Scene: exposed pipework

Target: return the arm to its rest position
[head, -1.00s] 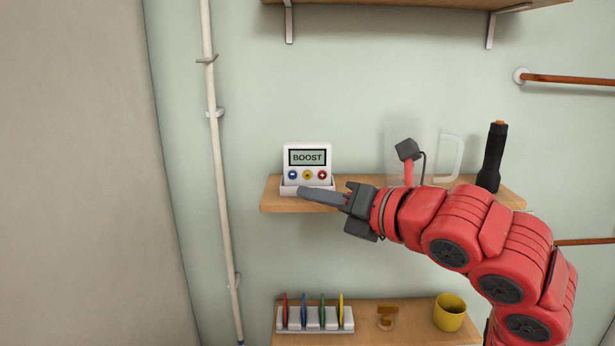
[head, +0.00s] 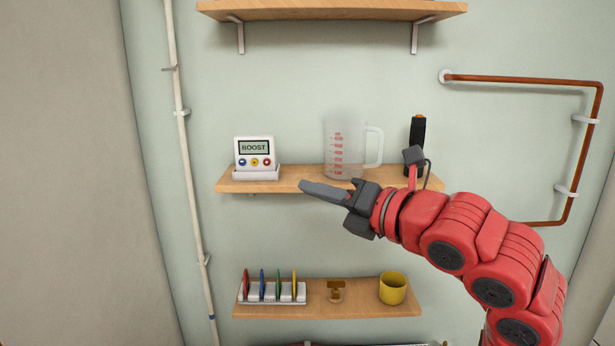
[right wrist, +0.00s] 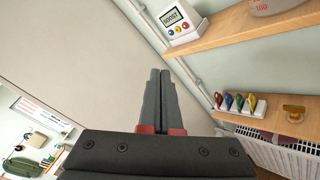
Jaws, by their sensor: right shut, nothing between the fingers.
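My right arm (head: 470,235) is red and reaches in from the lower right in the head view. Its gripper (head: 303,186) points left, with its fingers shut and empty, in front of the middle shelf (head: 290,186). In the right wrist view the two dark fingers (right wrist: 160,72) lie side by side with nothing between them. A white control unit (head: 254,152) with a display reading BOOST and three coloured buttons stands on that shelf, left of the fingertips and apart from them. It also shows in the right wrist view (right wrist: 180,22). My left gripper is not in view.
A clear measuring jug (head: 345,150) and a black torch (head: 416,135) stand on the middle shelf behind my arm. The lower shelf (head: 315,311) holds a rack (head: 272,292) and a yellow mug (head: 392,288). Copper pipe (head: 520,79) runs at right, white pipe (head: 186,150) at left.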

